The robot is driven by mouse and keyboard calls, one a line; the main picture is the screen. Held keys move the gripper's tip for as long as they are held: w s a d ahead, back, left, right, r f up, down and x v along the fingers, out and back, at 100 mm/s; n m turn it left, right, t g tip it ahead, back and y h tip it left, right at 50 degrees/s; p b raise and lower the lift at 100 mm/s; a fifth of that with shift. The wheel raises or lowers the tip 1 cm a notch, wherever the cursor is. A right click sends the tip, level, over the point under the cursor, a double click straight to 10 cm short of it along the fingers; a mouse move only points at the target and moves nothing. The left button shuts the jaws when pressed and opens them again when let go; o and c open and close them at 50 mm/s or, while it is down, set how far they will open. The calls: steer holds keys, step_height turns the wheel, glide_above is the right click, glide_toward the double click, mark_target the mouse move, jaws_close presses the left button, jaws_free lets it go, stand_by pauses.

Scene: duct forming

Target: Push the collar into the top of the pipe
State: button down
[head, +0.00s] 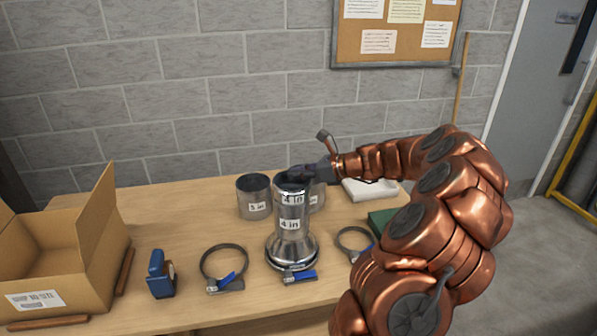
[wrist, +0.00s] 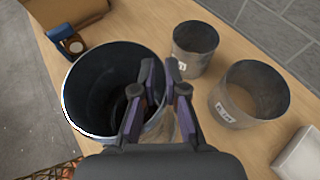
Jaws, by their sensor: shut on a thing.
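The collar (head: 291,186) is a shiny metal ring marked "4 in". It is upright directly over the pipe (head: 290,224), which also carries a "4 in" label and stands on a flared metal base (head: 292,251). Collar and pipe look lined up; I cannot tell whether the collar's lower edge is inside the pipe or only resting on it. My gripper (head: 300,173) is shut on the right side of the collar's wall. In the wrist view my gripper (wrist: 163,75) grips the rim of the collar (wrist: 85,102), which hides most of the pipe.
A "5 in" metal ring (head: 254,198) and another ring (head: 319,196) stand behind the pipe. Hose clamps (head: 224,264) (head: 353,241) lie either side, one more at the base's front. A blue tape measure (head: 160,275) and open cardboard box (head: 55,262) are left. A white object (head: 370,189) is right.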

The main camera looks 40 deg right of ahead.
steer(key=c, duration=1.1)
jaws_free()
steer(key=shift+c, duration=0.2)
steer(key=v, duration=1.2)
